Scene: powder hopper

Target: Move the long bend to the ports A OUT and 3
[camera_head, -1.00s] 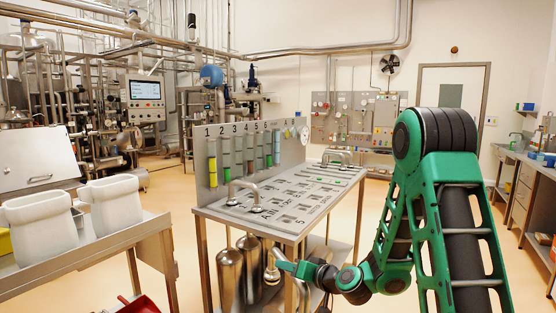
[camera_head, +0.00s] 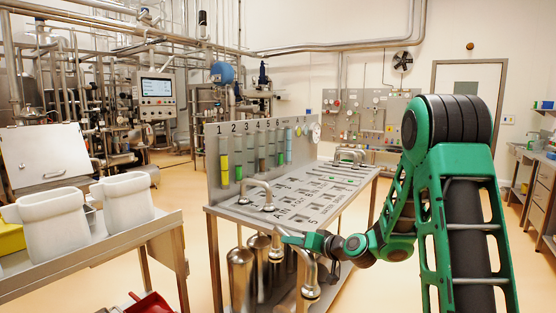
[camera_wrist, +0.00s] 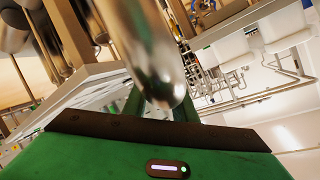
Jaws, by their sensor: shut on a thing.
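My gripper (camera_head: 287,238) is in front of the port table's near edge, shut on a steel bend (camera_head: 309,275). The bend hangs from it with its flanged ends low, beside the table's front. In the wrist view the bend's shiny tube (camera_wrist: 150,55) fills the space above the gripper body. The port table (camera_head: 250,222) has a metal top with several square ports and dark printed labels. The A OUT and 3 labels are too small to tell apart. A second bend (camera_head: 258,187) stands on the table top at the left.
An upright panel (camera_head: 213,165) with numbered coloured tubes lines the table's back. Another bend (camera_head: 350,152) stands at the far end. Steel vessels (camera_head: 240,275) are under the table. White containers (camera_head: 58,222) stand on a side table at the left. Open floor lies between the tables.

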